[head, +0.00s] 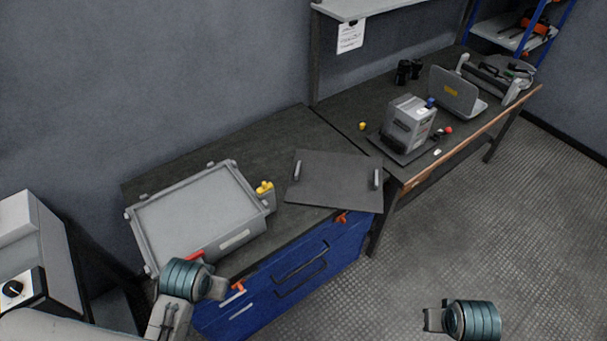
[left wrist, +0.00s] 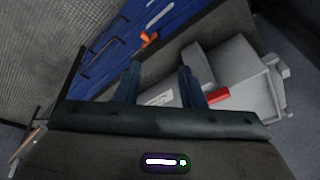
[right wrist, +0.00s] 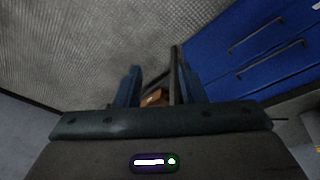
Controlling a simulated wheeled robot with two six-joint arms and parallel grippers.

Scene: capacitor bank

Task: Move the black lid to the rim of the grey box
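The black lid (head: 328,180) is a flat dark panel with two upright grey handles, one near each side. It lies on the dark bench to the right of the grey box (head: 232,180). The grey box is open-looking and shallow, with a raised rim and a red latch (head: 194,257) at its front; it also shows in the left wrist view (left wrist: 246,62). My left gripper (head: 217,288) is open and empty near the box's front edge. My right gripper (head: 430,319) is open and empty over the floor, well away from the lid.
A small yellow-topped item (head: 265,192) stands between box and lid. Blue drawers (head: 290,280) are below the bench. A second bench (head: 345,108) at the right holds a grey device (head: 408,122) and a panel (head: 457,92). The floor at the right is clear.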

